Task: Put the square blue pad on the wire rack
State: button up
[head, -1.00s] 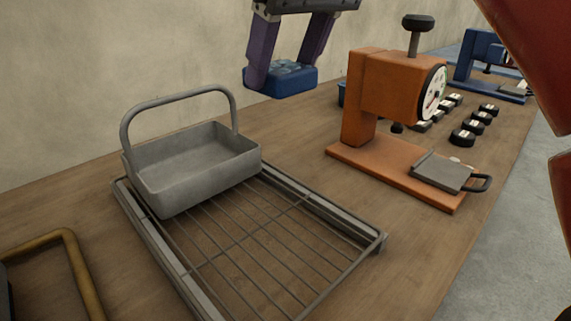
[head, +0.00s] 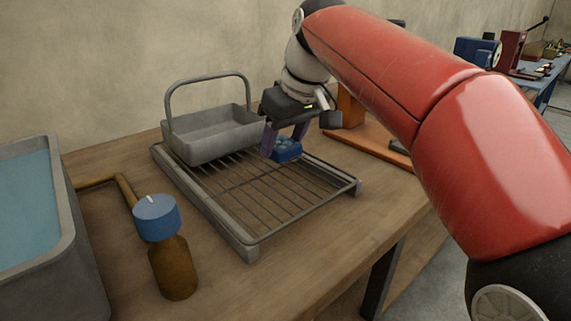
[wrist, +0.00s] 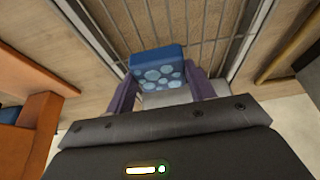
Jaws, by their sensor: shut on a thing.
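My gripper (head: 284,143) is shut on the square blue pad (head: 287,150), with a purple finger on each side of it. The pad has pale bubble-like marks on one face. In the wrist view the pad (wrist: 158,66) sits between the fingertips, with rack wires behind it. The wire rack (head: 262,195) lies on the wooden bench. In the head view the pad appears over the rack's back right part, beside the grey basket. I cannot tell whether the pad touches the wires.
A grey handled basket (head: 212,138) stands on the rack's back left part. An orange press (head: 350,112) stands behind my gripper. A blue-topped brown bottle (head: 172,262) and a water-filled grey tub (head: 62,215) are at left. The rack's front half is bare.

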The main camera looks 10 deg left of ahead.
aim_at(287, 146)
notch_tip(287, 146, down, 4)
jog(key=b, duration=0.3)
jog(key=shift+r, duration=0.3)
jog(key=o, duration=1)
jog(key=p+v, duration=0.3)
jog(key=v, duration=0.9)
jog(key=shift+s, duration=0.1)
